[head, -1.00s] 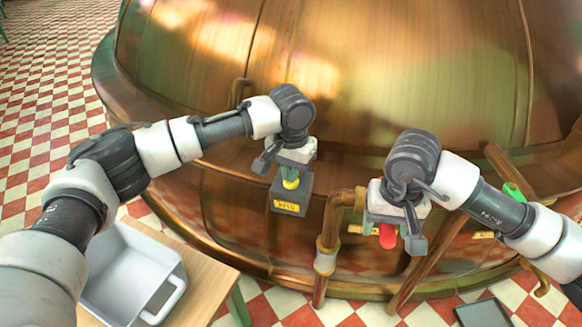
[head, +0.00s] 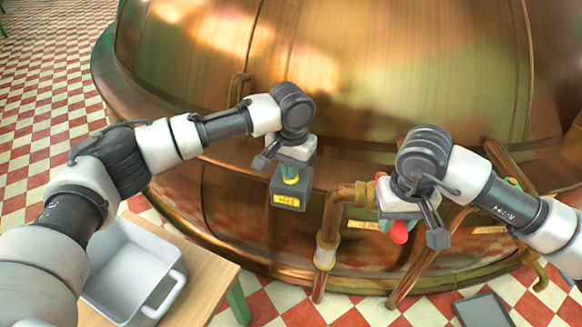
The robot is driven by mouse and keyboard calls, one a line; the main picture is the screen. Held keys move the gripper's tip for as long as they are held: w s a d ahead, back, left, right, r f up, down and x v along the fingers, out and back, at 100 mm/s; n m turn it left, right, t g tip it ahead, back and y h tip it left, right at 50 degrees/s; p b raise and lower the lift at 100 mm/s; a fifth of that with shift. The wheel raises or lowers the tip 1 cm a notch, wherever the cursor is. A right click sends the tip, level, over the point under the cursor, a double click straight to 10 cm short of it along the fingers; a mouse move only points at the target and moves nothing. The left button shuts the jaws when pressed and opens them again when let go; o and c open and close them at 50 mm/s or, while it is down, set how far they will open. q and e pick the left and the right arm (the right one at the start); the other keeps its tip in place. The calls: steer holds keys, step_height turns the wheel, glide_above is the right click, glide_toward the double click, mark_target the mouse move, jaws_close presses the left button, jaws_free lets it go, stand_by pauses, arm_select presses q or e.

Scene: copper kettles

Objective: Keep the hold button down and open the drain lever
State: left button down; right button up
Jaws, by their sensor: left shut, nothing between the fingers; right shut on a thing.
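The hold button box (head: 291,192) is a dark block with a yellow label on the kettle's front. The drain lever (head: 400,233) has a red handle, on the pipework right of the box. My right gripper (head: 401,216) is shut on it and covers most of it. The handle's lower end shows, slanting.
The big copper kettle (head: 330,100) fills the back. A copper pipe (head: 328,240) runs down between the two grippers. A white tray (head: 178,290) stands on a wooden table (head: 215,270) at lower left. A dark flat panel (head: 482,310) lies on the checkered floor at lower right.

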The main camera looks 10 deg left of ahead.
steer(key=shift+d+n, duration=0.25)
steer(key=shift+n, duration=0.05)
steer(key=shift+w+d, duration=0.1)
steer(key=shift+w+d+n, duration=0.2)
steer(key=shift+d+n, duration=0.3)
steer(key=shift+n, duration=0.1)
steer(key=shift+w+d+n, duration=0.15)
steer(key=shift+d+n, duration=0.3)
steer(key=shift+n, duration=0.15)
steer(key=shift+w+d+n, duration=0.6)
steer(key=shift+d+n, duration=0.3)
steer(key=shift+n, duration=0.3)
steer(key=o, duration=1.1)
